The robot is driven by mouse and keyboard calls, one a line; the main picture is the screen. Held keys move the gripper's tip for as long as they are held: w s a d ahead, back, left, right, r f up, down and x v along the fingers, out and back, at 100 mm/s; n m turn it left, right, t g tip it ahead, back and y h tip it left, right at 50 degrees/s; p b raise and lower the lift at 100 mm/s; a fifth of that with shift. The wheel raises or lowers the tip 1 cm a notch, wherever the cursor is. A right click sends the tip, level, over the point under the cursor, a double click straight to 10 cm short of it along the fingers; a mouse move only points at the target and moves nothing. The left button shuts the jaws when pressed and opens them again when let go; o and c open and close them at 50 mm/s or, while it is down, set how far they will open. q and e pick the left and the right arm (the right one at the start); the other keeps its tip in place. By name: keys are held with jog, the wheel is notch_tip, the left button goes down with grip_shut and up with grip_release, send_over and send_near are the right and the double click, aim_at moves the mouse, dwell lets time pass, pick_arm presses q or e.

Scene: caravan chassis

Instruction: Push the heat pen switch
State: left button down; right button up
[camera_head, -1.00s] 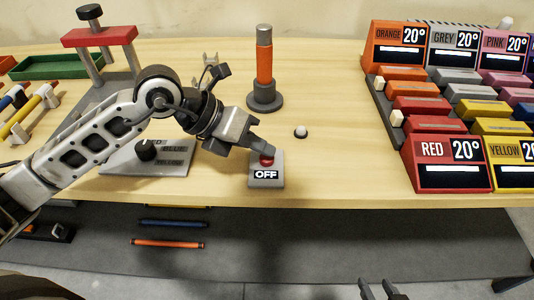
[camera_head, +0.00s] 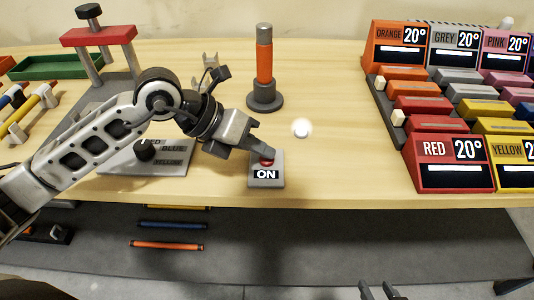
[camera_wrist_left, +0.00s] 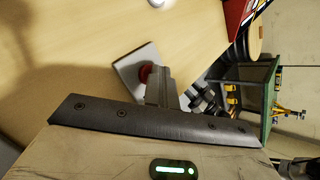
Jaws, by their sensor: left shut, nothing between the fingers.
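The switch is a small grey plate (camera_head: 268,184) with a red button (camera_head: 267,162) on top, near the table's front edge. Its label (camera_head: 265,174) reads ON. My left gripper (camera_head: 268,154) is shut and empty, with its fingertips on or just over the red button; exact contact is hard to tell. In the left wrist view the red button (camera_wrist_left: 146,72) shows right by the closed fingertips (camera_wrist_left: 152,78). A small round lamp (camera_head: 302,128) behind the switch glows white. My right gripper (camera_head: 379,290) shows at the bottom edge, its two fingers apart, with nothing between them.
An orange pen-like tool (camera_head: 264,62) stands in a dark round base behind the switch. A dial panel (camera_head: 145,160) lies under my left arm. Coloured blocks with 20° displays (camera_head: 450,163) fill the right side. The table between lamp and blocks is clear.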

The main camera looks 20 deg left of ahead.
aim_at(260, 160)
pick_arm(q)
jog(key=shift+s+r, duration=0.1)
jog(key=shift+r, duration=0.25)
notch_tip(260, 160, up, 6)
jog(key=p, duration=0.5)
dwell(0.6)
